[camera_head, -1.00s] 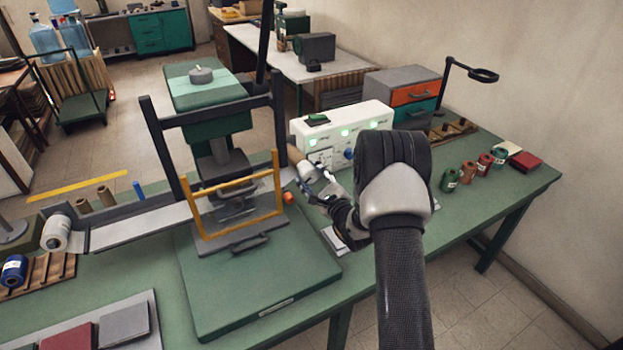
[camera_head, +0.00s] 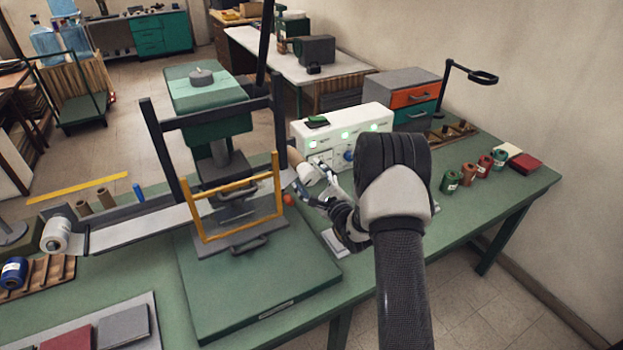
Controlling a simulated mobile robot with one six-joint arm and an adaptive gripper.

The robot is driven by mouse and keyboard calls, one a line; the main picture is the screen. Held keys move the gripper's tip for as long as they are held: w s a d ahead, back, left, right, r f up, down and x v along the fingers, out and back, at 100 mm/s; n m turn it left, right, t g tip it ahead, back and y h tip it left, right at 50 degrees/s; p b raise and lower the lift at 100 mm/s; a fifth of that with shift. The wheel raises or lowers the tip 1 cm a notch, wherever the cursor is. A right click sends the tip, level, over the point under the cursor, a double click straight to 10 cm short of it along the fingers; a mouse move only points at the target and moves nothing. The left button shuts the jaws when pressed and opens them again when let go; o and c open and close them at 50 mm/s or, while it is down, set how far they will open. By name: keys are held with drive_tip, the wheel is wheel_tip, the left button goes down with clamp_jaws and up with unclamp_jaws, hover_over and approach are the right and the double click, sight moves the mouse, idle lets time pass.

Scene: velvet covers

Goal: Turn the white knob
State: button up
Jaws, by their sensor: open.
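The white control box (camera_head: 368,122) stands on the green bench behind the press, with small green lights and a blue knob (camera_head: 348,155) on its front. My gripper (camera_head: 324,172) is open, in front of the lower left part of that front. Its fingers are small and partly overlap the panel, so I cannot tell whether they touch anything.
The green press with its yellow guard frame (camera_head: 197,212) stands just left of my gripper. A white roll (camera_head: 307,174) lies close beside the gripper. An orange-red button (camera_head: 288,199) is near the press. Thread spools (camera_head: 451,181) stand to the right.

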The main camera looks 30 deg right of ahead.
drive_tip(key=s, duration=1.2)
drive_tip(key=shift+d, duration=0.2)
